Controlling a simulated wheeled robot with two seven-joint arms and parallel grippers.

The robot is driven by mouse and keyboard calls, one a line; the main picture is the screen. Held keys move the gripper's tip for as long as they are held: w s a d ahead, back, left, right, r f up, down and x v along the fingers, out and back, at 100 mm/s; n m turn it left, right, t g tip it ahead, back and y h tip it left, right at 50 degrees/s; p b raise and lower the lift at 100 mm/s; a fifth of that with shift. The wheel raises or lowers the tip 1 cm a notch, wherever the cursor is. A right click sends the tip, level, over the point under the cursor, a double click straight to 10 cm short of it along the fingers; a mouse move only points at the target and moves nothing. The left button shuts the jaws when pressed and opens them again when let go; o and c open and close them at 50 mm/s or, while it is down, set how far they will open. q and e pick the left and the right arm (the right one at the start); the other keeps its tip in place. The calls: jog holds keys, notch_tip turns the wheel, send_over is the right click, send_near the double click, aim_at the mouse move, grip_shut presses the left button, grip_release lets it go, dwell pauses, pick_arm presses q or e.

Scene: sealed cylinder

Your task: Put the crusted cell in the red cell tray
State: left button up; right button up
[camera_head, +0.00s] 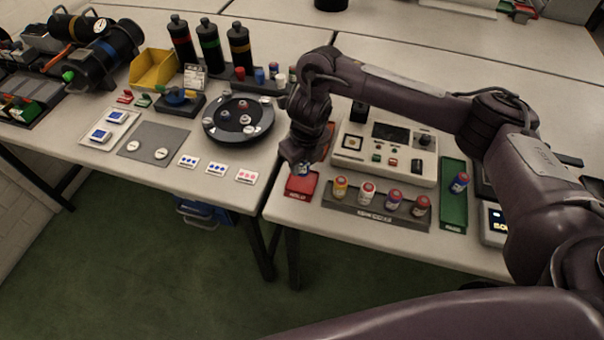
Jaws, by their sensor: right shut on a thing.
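The red cell tray (301,187) lies near the front edge of the right table, left of the cell rack. My right gripper (303,168) points down just over the tray's back part and is shut on a small cell with a bluish-white part showing (304,171). The fingers hide most of this cell. I cannot tell whether it touches the tray floor, and crust on it is too small to make out. My left gripper is not in view.
A grey rack (375,213) holds several capped cells right of the red tray. A green tray (454,210) holds one cell (459,182). A beige control box (385,150) stands behind the rack. A round black carousel (238,120) is on the left table.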

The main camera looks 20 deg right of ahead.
aim_at(302, 173)
jog(key=shift+f+b, duration=0.6)
jog(key=shift+f, duration=1.4)
jog(key=shift+f, duration=0.1)
jog(key=o, duration=0.7)
jog(key=shift+r, duration=0.25)
jog(key=r+p, duration=0.1)
jog(key=r, duration=0.3)
jog(key=s+r+p, duration=0.1)
jog(key=r, duration=0.2)
jog(key=r+p, duration=0.1)
jog(key=r, duration=0.3)
jog(key=shift+s+d+r+p, duration=0.2)
jog(key=shift+d+r+p, duration=0.05)
jog(key=shift+r+p, duration=0.1)
